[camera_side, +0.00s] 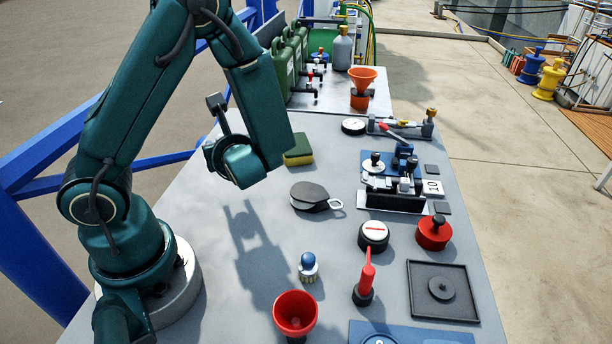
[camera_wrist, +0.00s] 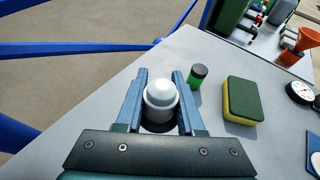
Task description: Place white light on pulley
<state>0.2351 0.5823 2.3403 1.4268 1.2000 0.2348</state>
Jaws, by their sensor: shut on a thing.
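The white light (camera_wrist: 161,97), with a pale rounded dome, stands between the two blue fingers of my gripper (camera_wrist: 162,78) in the wrist view. My gripper is shut on it. In the side view the fingers and the light are hidden behind my arm. The pulley (camera_side: 311,196), a flat dark-grey block with a metal eye on its right, lies on the grey table in the side view, to the right of my arm's end and apart from it. The pulley is not in the wrist view.
A green-yellow sponge (camera_side: 298,151) lies behind the pulley. A small green-and-black cylinder (camera_wrist: 198,76) stands near my fingers. A blue-topped piece (camera_side: 308,268), a red funnel (camera_side: 295,313) and a red-tipped tool (camera_side: 366,279) stand in front. Clamps (camera_side: 392,180) are at the right.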

